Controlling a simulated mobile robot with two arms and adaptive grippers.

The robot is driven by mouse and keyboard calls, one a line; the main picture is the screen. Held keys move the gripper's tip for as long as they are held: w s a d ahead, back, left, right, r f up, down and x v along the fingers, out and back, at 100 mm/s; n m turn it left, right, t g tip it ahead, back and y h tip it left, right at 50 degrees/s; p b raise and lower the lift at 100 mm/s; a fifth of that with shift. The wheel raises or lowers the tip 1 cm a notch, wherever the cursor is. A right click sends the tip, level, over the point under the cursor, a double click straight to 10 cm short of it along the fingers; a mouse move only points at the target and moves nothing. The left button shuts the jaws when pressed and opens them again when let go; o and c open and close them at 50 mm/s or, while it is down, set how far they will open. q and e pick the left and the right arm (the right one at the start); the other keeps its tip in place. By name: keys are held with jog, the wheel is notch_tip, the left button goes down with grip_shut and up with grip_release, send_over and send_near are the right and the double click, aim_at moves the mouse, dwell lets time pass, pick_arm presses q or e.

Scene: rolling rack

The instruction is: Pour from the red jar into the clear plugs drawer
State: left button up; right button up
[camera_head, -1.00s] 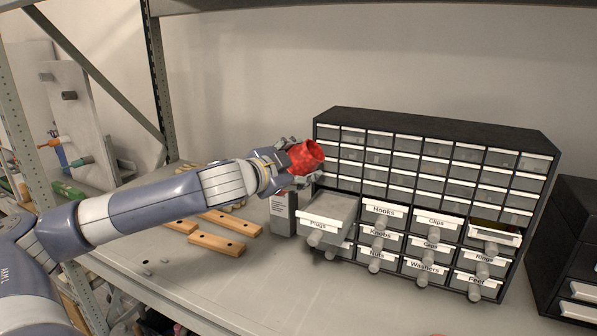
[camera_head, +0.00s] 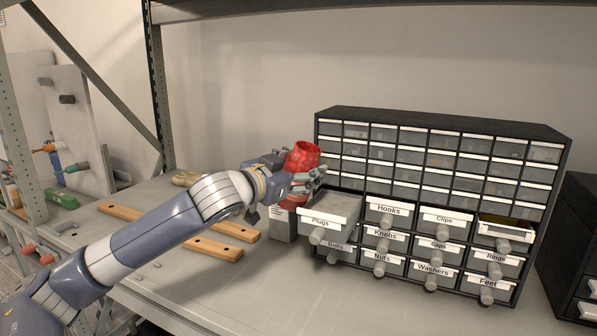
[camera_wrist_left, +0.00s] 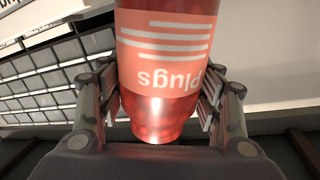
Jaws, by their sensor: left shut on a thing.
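The red jar (camera_head: 302,160) is held by my left gripper (camera_head: 300,183), close above and left of the plugs drawer. The jar stands nearly upright, leaning slightly. In the left wrist view the red jar (camera_wrist_left: 155,112) shows a label reading "plugs", upside down, with the gripper's fingers (camera_wrist_left: 160,110) on both sides of it. The plugs drawer (camera_head: 321,222) is clear-walled with a white label and is pulled out from the black cabinet. Its inside shows only as a greyish surface. My right gripper is in neither view.
The black drawer cabinet (camera_head: 440,121) has several small drawers above larger labelled ones; the drawer at the upper right of these (camera_head: 502,233) is partly open. A grey box (camera_head: 281,227) stands left of the plugs drawer. Wooden strips (camera_head: 222,250) lie on the shelf.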

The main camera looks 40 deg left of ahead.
aim_at(307, 146)
pick_arm(q)
jog(key=o, duration=0.6)
jog(key=shift+d+f, duration=0.25)
jog(key=shift+d, duration=0.15)
jog(key=shift+d+h, duration=0.15)
jog(key=shift+h, duration=0.15)
jog(key=c, duration=0.7)
jog(key=shift+w+r+p, duration=0.15)
jog(key=shift+r+p, duration=0.75)
jog(key=shift+w+d+r+p, duration=0.1)
jog(key=shift+d+r+p, duration=0.05)
jog(key=shift+r+p, duration=0.55)
jog(key=shift+d+r+p, duration=0.1)
jog(key=shift+r+p, duration=0.45)
jog(key=shift+r, duration=0.25)
jog(key=shift+c, duration=0.8)
jog(key=r+p, duration=0.2)
jog(key=shift+a+r+p, duration=0.25)
jog(key=shift+r+p, duration=0.05)
jog(key=shift+r, duration=0.05)
jog(key=shift+f, duration=0.1)
